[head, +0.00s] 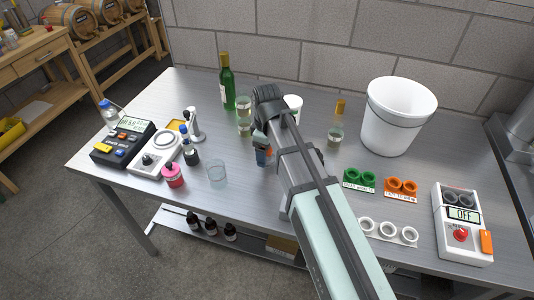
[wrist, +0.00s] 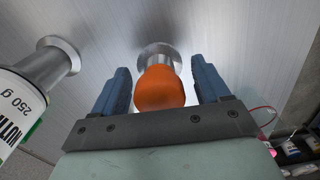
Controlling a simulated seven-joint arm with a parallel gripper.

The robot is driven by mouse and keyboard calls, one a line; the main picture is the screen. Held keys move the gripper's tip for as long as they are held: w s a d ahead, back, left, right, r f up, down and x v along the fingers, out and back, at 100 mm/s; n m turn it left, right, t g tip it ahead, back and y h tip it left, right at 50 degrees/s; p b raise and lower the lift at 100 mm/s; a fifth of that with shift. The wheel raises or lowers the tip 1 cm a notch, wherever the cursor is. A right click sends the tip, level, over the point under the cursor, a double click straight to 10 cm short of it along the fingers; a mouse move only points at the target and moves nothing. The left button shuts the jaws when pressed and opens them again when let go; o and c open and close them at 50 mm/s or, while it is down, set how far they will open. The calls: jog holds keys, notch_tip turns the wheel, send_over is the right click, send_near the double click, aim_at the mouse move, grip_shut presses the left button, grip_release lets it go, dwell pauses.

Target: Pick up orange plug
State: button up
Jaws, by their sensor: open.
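The orange plug (wrist: 160,88) is a rounded, egg-shaped piece in the wrist view, with a shiny grey flared part (wrist: 158,52) behind it. My gripper (wrist: 162,84) is open, with one blue finger on each side of the plug. A gap shows between the plug and each finger. In the head view my gripper (head: 264,148) is low over the middle of the metal table.
A white-labelled container marked 250 g (wrist: 22,100) is left of my gripper in the wrist view. On the table (head: 240,195) stand a green bottle (head: 227,85), a glass beaker (head: 217,173), an orange-topped bottle (head: 336,130), a white bucket (head: 396,115) and orange rings (head: 402,187).

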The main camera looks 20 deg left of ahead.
jog(key=shift+c, duration=0.3)
jog(key=c, duration=1.1)
